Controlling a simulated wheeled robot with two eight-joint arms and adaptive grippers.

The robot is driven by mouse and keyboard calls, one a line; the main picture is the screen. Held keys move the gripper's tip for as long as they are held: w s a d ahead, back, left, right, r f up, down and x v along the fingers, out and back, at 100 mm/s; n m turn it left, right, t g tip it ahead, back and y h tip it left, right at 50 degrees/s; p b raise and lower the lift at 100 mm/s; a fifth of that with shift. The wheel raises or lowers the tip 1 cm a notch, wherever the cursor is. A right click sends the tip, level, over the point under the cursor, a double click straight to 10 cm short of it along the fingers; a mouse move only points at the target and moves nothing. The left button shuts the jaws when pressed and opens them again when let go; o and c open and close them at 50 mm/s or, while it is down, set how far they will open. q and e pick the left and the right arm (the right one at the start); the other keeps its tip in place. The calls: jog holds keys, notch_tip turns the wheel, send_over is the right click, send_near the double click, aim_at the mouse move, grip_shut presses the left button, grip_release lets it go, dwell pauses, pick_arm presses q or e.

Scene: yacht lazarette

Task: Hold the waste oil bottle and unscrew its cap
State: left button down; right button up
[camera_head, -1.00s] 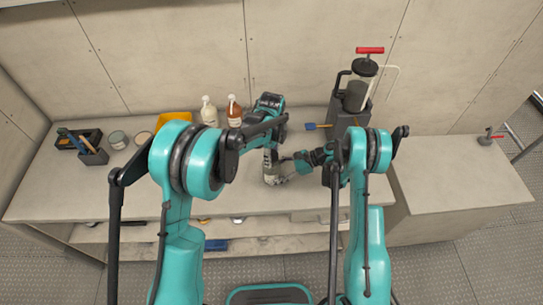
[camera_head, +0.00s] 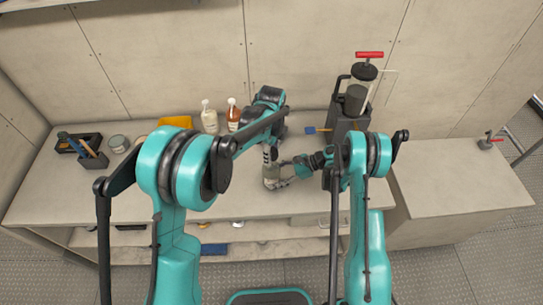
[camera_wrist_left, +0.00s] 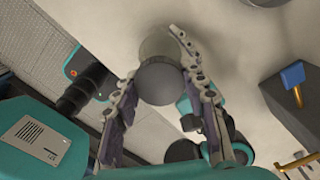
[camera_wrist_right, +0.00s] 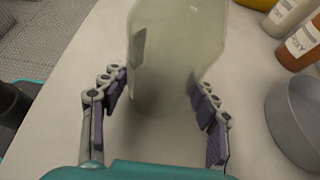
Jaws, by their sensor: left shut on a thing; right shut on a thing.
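The waste oil bottle (camera_head: 271,180) is a pale grey-green, translucent bottle standing on the counter. My left gripper (camera_head: 270,155) is above it, pointing down. In the left wrist view, the fingers of my left gripper (camera_wrist_left: 158,84) are shut on its round dark grey cap (camera_wrist_left: 162,84), with the bottle's shoulder (camera_wrist_left: 160,42) just beyond. My right gripper (camera_head: 291,179) comes in from the right, low down. In the right wrist view, the fingers of my right gripper (camera_wrist_right: 156,90) are shut around the bottle's body (camera_wrist_right: 172,55). The bottle's top is hidden in the head view.
A white bottle (camera_head: 209,120) and an amber bottle (camera_head: 233,113) stand behind on the left. A black pump with a red handle (camera_head: 369,54) stands at the right. A tool holder (camera_head: 92,158) and a tin (camera_head: 119,144) are far left.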

pick_arm(q)
jog(key=shift+r, duration=1.1)
pick_arm(e)
jog(key=o, duration=1.8)
jog(key=shift+c, duration=0.2)
jog(key=v, duration=1.2)
pick_arm(q)
jog(key=shift+s+f, duration=0.1)
pick_arm(e)
jog(key=shift+f, duration=0.1)
